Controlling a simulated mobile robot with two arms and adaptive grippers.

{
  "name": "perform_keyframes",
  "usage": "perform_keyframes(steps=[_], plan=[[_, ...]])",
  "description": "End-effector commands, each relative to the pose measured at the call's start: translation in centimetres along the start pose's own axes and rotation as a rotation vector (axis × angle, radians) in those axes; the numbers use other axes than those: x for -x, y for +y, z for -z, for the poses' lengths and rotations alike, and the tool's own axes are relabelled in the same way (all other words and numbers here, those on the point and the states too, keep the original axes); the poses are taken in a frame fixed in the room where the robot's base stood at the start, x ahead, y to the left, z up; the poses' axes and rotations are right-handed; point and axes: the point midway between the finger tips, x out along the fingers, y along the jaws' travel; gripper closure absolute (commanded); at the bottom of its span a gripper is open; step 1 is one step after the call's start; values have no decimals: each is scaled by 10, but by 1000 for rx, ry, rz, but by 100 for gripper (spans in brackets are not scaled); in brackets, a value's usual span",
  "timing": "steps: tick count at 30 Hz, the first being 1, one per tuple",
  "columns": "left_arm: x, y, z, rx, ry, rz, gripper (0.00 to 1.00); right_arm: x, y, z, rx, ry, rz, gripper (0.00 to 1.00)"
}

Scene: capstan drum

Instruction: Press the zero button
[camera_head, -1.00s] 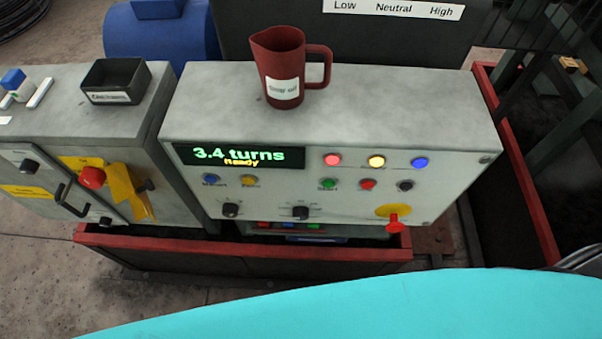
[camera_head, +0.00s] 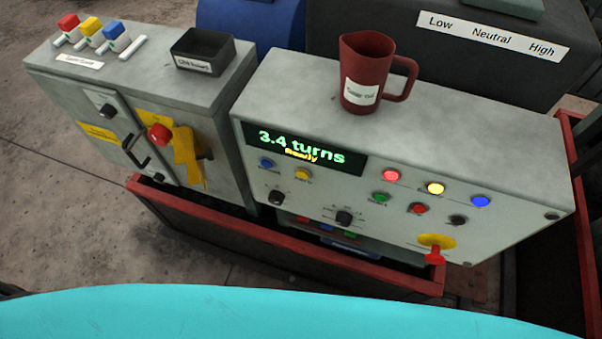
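The grey control box stands in the middle right of the head view, and its sloped front panel (camera_head: 320,193) faces me. Its display (camera_head: 303,149) reads "3.4 turns" and "Ready". Below the display are a blue button (camera_head: 266,163) and a yellow button (camera_head: 302,174). Further right are a green button (camera_head: 380,197), a red button (camera_head: 418,208) and a black button (camera_head: 457,220). The small labels are too blurred to tell which one is the zero button. Neither of my grippers is in view.
A dark red jug (camera_head: 366,80) stands on top of the box. Red, yellow and blue lamps (camera_head: 435,188) line the panel above the buttons. A grey cabinet (camera_head: 145,60) stands left, with a black tray (camera_head: 203,50) on top.

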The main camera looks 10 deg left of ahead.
Motion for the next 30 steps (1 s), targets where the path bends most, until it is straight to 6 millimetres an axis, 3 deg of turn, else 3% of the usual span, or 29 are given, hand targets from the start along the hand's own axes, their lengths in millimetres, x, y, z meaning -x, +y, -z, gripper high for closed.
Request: perform_keyframes(steps=[1,7,30], plan=[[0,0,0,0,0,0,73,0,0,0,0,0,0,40],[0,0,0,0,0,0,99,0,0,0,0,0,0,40],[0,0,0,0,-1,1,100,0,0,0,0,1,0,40]])
